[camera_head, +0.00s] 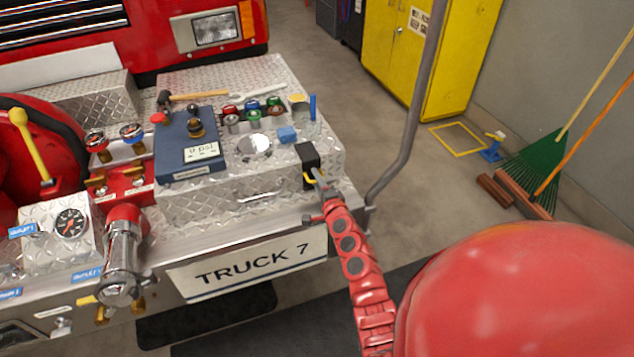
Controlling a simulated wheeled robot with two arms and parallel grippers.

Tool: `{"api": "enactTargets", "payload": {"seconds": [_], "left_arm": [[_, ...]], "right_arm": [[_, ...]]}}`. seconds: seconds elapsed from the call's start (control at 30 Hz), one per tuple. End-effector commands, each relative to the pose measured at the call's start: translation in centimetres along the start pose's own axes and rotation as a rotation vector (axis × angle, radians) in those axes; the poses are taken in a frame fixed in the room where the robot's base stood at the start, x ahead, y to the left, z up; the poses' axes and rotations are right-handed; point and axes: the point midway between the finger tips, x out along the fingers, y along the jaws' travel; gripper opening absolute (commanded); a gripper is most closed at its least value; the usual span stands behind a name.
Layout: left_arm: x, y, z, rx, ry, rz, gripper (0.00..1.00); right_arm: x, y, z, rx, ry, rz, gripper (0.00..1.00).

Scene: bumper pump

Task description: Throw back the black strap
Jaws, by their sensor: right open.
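The black strap (308,156) lies over the right front corner of the diamond-plate box (230,188) on the bumper and hangs down its front side. A small yellow piece (309,179) shows at its lower end. My right gripper (317,196) is open, just below and right of the strap's lower end, with one finger close to the yellow piece. I cannot tell whether they touch. My left gripper is not in view.
A blue gauge box (186,140), a hammer (195,96) and several coloured fittings lie on the lid. A grey upright pole (413,110) stands to the right. Red valves and a pressure gauge (70,223) are at left.

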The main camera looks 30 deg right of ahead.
Motion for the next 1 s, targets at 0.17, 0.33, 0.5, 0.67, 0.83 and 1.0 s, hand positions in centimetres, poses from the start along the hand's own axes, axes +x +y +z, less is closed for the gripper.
{"api": "enactTargets", "payload": {"seconds": [0.17,0.33,0.5,0.67,0.83,1.0], "left_arm": [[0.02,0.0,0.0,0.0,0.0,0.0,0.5],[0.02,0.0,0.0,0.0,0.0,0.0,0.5],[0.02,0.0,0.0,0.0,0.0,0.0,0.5],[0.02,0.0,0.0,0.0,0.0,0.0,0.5],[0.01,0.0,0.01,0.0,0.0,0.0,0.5],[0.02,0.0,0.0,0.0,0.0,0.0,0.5]], "right_arm": [[-0.01,0.04,0.0,0.001,0.0,0.001,0.43],[-0.03,0.06,0.0,0.001,0.0,0.001,0.18],[-0.03,0.07,0.0,0.001,0.0,0.001,0.0],[-0.04,0.07,0.0,0.001,0.0,0.001,0.0],[-0.04,0.09,0.0,0.001,0.0,0.002,0.0],[-0.05,0.11,-0.01,0.001,0.0,0.002,0.0]]}}
